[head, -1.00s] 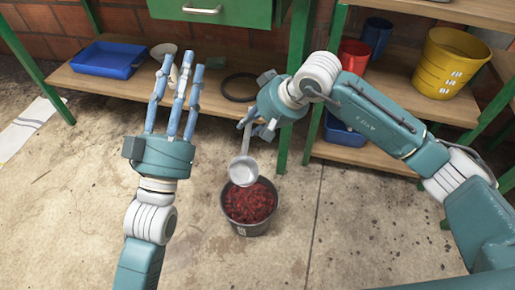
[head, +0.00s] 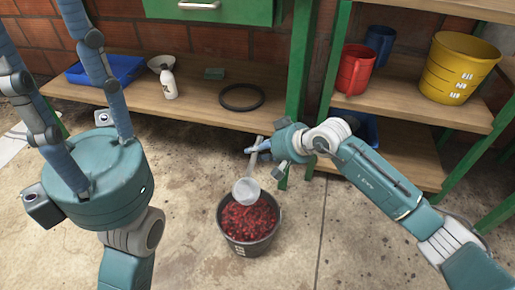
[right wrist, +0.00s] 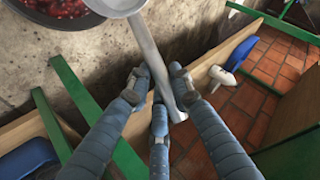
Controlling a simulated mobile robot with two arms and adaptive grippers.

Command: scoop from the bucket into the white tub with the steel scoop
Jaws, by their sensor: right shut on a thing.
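The dark bucket (head: 247,248) stands on the concrete floor, holding red berry-like contents (head: 250,216). My right gripper (head: 258,148) is shut on the handle of the steel scoop (head: 246,190), beyond the bucket. The scoop's bowl hangs at the bucket's far rim and looks empty; contact cannot be told. In the right wrist view the fingers (right wrist: 160,95) close around the scoop handle (right wrist: 150,55), with the bucket (right wrist: 95,20) at upper left. My left gripper (head: 65,75) is open and empty at the left, fingers spread. I cannot make out a white tub for certain.
Right shelves hold a red jug (head: 354,70) and a yellow bucket (head: 457,68). Floor around the bucket is clear.

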